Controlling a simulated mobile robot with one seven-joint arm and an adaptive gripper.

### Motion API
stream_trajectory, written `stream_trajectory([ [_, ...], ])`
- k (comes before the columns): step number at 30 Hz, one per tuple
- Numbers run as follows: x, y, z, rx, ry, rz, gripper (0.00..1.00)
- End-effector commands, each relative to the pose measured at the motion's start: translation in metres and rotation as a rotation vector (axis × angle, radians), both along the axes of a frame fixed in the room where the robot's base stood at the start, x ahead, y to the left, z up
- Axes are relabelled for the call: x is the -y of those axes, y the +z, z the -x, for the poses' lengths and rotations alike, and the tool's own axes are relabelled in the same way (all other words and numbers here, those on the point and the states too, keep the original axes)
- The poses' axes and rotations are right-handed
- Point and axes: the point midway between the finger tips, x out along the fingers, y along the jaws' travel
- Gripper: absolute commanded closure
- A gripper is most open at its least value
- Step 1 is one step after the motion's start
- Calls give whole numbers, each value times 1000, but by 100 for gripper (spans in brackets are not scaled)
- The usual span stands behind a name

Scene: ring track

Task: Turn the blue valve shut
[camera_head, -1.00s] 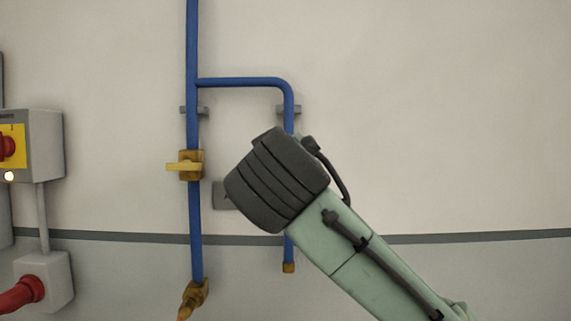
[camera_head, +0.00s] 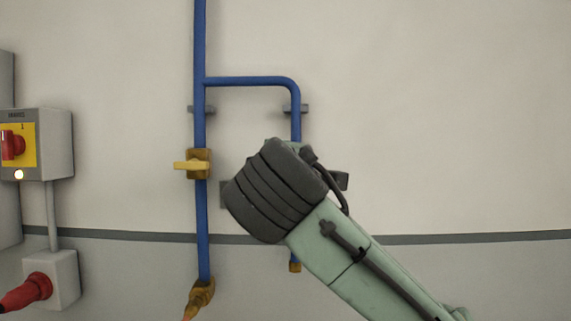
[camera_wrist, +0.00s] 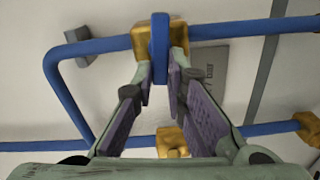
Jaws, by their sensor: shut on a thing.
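The blue valve handle (camera_wrist: 158,45) is a flat blue lever on a brass valve body (camera_wrist: 180,31) at the top of the wrist view. In that picture it lies across the blue branch pipe (camera_wrist: 100,47). My gripper (camera_wrist: 161,68) is shut on the handle, with one finger on each side of it. In the head view, my dark wrist and green arm hide the valve, the handle and the fingers. The branch pipe shows above my wrist (camera_head: 296,118), and its brass end (camera_head: 295,267) shows below.
A yellow-handled valve (camera_head: 192,165) sits on the main blue pipe (camera_head: 202,225), left of my wrist. A grey plate (camera_wrist: 210,70) is on the wall beside the valve. A switch box (camera_head: 55,145) and a socket with a red plug (camera_head: 28,292) are at left. The wall at right is clear.

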Motion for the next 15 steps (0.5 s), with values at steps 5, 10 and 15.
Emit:
stream_trajectory([
  [5, 0, -2, 0, -1, 1, 83, 100],
  [10, -1, -3, 0, -1, 1, 128, 100],
  [15, -1, -3, 0, -1, 1, 146, 100],
])
